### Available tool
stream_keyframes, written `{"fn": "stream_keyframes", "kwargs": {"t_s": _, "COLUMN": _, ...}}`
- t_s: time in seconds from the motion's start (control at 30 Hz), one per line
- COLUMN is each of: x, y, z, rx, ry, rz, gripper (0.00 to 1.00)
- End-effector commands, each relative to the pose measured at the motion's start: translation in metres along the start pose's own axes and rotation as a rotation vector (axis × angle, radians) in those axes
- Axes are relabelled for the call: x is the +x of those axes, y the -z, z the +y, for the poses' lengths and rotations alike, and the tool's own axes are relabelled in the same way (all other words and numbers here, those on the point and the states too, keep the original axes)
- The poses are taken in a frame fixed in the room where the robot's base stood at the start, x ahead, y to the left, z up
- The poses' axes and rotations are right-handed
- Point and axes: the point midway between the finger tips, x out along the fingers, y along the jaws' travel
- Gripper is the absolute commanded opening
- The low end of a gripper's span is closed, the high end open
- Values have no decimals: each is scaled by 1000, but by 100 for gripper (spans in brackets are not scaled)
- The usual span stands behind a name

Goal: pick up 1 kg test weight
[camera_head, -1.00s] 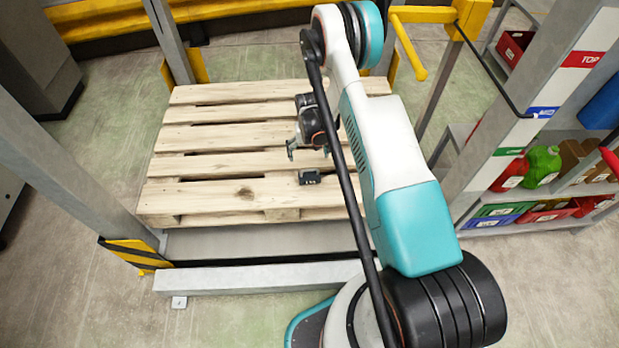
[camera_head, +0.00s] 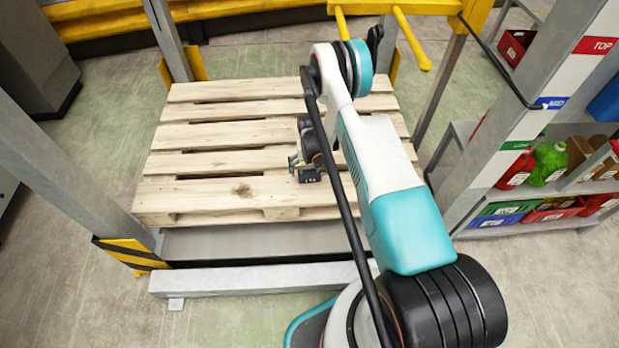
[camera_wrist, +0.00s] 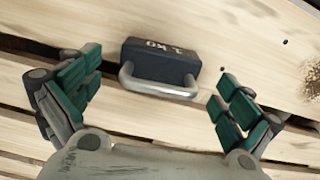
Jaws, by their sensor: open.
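The 1 kg test weight (camera_wrist: 160,60) is a dark block with white "1 KG" lettering and a silver bar handle. In the wrist view it lies on the pallet boards, ahead of and between my spread fingers. My gripper (camera_wrist: 158,98) is open, with green-padded fingers on either side of the handle and nothing held. In the head view the weight (camera_head: 309,175) is a small dark block near the pallet's front right, partly covered by my gripper (camera_head: 304,162). I cannot tell whether a finger touches it.
The wooden pallet (camera_head: 215,188) has gaps between its boards. Grey posts (camera_head: 70,150) and a front beam (camera_head: 230,282) frame it. A yellow rail (camera_head: 400,8) stands behind. A shelf (camera_head: 530,222) with bottles and bins is on the right.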

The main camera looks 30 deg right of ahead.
Motion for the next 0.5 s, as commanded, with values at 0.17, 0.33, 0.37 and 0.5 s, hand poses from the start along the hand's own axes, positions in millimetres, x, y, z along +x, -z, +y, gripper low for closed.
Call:
{"fn": "stream_keyframes", "kwargs": {"t_s": 0.17, "x": 29, "y": 0, "z": 1, "rx": 0, "ry": 0, "rz": 0, "gripper": 98}}
{"fn": "stream_keyframes", "kwargs": {"t_s": 0.33, "x": 31, "y": 0, "z": 1, "rx": 0, "ry": 0, "rz": 0, "gripper": 98}}
{"fn": "stream_keyframes", "kwargs": {"t_s": 0.37, "x": 31, "y": 0, "z": 1, "rx": 0, "ry": 0, "rz": 0, "gripper": 98}}
{"fn": "stream_keyframes", "kwargs": {"t_s": 0.5, "x": 30, "y": 0, "z": 1, "rx": 0, "ry": 0, "rz": 0, "gripper": 85}}
